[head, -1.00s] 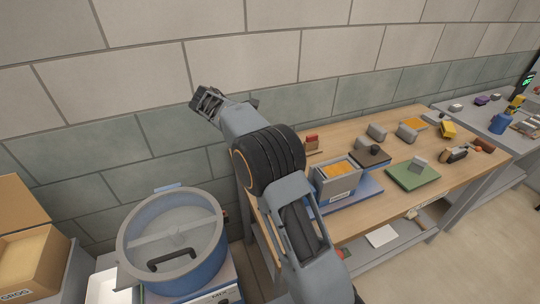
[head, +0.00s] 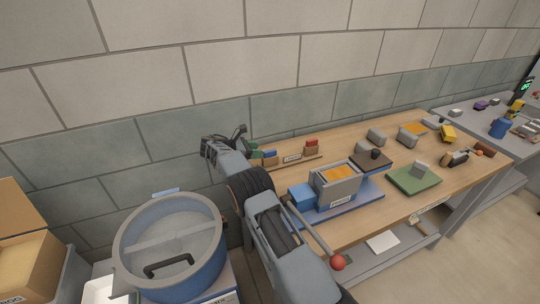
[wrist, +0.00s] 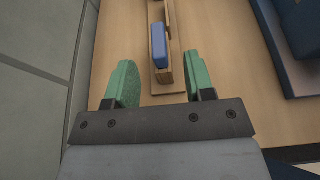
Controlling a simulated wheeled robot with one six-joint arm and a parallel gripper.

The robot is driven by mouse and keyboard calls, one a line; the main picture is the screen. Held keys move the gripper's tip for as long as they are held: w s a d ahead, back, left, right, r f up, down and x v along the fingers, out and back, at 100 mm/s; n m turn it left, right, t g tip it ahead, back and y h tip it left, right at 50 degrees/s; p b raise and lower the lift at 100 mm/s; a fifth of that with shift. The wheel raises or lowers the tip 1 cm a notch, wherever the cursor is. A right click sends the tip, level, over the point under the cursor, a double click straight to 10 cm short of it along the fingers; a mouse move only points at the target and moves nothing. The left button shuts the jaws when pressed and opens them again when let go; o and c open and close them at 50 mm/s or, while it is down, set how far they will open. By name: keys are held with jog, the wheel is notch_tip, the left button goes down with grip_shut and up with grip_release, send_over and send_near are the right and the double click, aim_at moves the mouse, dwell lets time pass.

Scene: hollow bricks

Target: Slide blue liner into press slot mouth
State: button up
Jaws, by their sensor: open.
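The blue liner (wrist: 159,46) stands in a slotted wooden rack (wrist: 176,70) on the bench in the wrist view. The head view also shows the blue liner (head: 269,156) at the rack's left part. My gripper (wrist: 160,84) is open and empty, with green finger pads on either side of the rack's near end; the liner lies just beyond the fingertips, in line with the gap. The press (head: 338,188) is a grey box with orange material on top, standing on a blue base, with a blue block (head: 301,195) at its left. I cannot make out its slot mouth clearly.
A red liner (head: 311,146) stands at the rack's right end. A lever with a red ball (head: 338,262) projects toward the front of the press. The wall (wrist: 40,80) is close on the left in the wrist view. A blue-grey drum (head: 170,245) stands at lower left.

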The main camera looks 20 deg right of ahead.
aim_at(268, 151)
jog(key=shift+f+p+x, duration=0.2)
jog(key=shift+p+x, duration=0.85)
jog(key=shift+x, duration=2.6)
jog(key=shift+w+a, duration=0.15)
grip_shut()
